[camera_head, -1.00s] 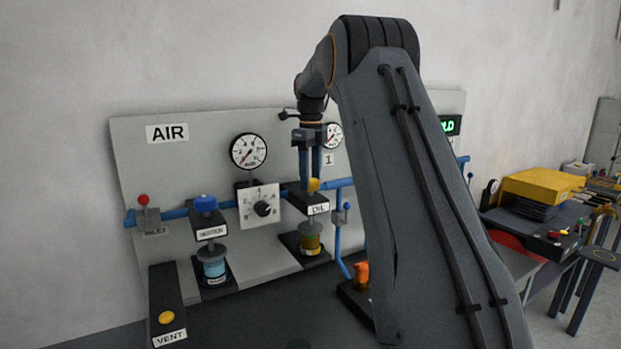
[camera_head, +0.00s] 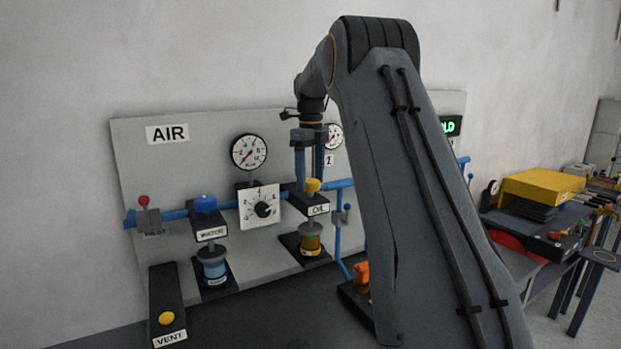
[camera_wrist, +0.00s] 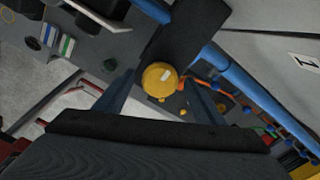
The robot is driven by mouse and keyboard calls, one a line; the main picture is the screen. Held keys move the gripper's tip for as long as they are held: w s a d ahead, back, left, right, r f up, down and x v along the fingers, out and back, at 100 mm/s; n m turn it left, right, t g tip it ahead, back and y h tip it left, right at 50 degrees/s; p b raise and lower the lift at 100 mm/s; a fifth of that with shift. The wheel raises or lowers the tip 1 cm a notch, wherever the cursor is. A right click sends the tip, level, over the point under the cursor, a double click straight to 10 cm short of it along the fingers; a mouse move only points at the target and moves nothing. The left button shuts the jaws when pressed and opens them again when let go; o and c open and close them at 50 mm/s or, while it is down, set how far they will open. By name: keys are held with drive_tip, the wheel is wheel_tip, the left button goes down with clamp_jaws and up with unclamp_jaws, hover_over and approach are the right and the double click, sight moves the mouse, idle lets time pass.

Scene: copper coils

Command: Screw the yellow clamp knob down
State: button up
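The yellow clamp knob (camera_head: 313,186) sits on top of the black block labelled OIL (camera_head: 318,210), above an amber cup (camera_head: 310,245). In the wrist view the knob (camera_wrist: 160,78) is round, with a pale mark on its top. My gripper (camera_head: 309,178) points down over the knob, its two blue fingers spread apart. In the wrist view the fingers (camera_wrist: 162,86) stand on either side of the knob with a gap on each side. They look clear of it. Whether the fingertips reach below the knob's top is hard to tell.
A white dial plate (camera_head: 259,206) stands close left of my gripper, with a gauge (camera_head: 248,152) above. A blue pipe (camera_head: 340,184) runs behind. A yellow VENT button (camera_head: 167,318) is at lower left.

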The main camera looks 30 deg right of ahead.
sight(310, 181)
drive_tip(key=shift+r+b, duration=1.35)
drive_tip(key=shift+r, duration=2.55)
